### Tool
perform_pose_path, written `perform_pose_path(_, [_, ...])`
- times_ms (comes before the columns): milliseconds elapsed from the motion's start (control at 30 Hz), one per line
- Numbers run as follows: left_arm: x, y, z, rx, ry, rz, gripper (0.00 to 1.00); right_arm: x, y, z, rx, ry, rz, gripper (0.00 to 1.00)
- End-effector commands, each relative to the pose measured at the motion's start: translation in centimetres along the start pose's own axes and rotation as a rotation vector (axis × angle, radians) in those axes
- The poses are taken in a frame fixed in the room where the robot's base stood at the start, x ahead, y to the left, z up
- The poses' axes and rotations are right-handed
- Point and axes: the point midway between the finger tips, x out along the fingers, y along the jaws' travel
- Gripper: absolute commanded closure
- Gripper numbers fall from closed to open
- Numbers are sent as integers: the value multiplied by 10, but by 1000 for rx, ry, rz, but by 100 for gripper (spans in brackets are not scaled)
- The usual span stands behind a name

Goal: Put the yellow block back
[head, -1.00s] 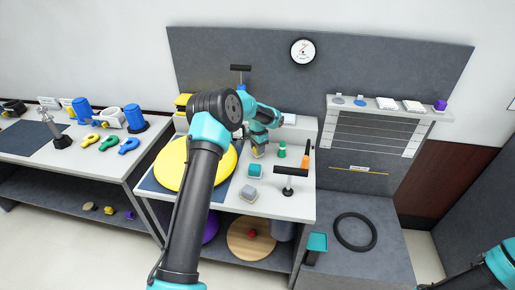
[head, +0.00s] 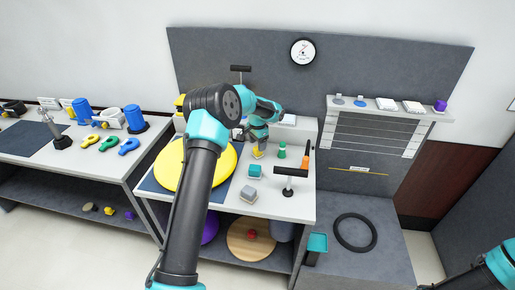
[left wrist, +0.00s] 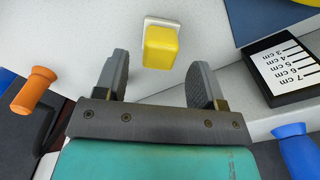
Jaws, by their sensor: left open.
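The yellow block (head: 258,154) stands on the white table (head: 225,200) below my left gripper (head: 259,140). In the left wrist view the yellow block (left wrist: 160,46) sits on a small pale base, just beyond and between my fingertips. My left gripper (left wrist: 160,75) is open, with a finger on either side and bare table between them; it appears apart from the block. In the head view only part of my right arm shows at the lower right corner, and its gripper is out of view.
A teal block (head: 254,170) and a grey block (head: 248,193) stand nearer the front. A black T-handle (head: 290,172), a green piece (head: 281,149) and an orange handle (head: 306,157) are to the right. A yellow disc (head: 225,165) lies left. A black scale plate (left wrist: 285,72) is close by.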

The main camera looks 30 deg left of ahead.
Motion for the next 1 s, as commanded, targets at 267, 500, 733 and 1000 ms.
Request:
perform_pose_path(267, [-55, 0, -1, 0, 3, -3, 37, 0, 0, 0, 0, 0, 0, 32])
perform_pose_path(500, [-85, 0, -1, 1, 2, -1, 37, 0, 0, 0, 0, 0, 0, 32])
perform_pose_path(733, [-90, 0, 0, 1, 1, 0, 37, 0, 0, 0, 0, 0, 0, 32])
perform_pose_path(1000, [-89, 0, 0, 1, 1, -1, 37, 0, 0, 0, 0, 0, 0, 32])
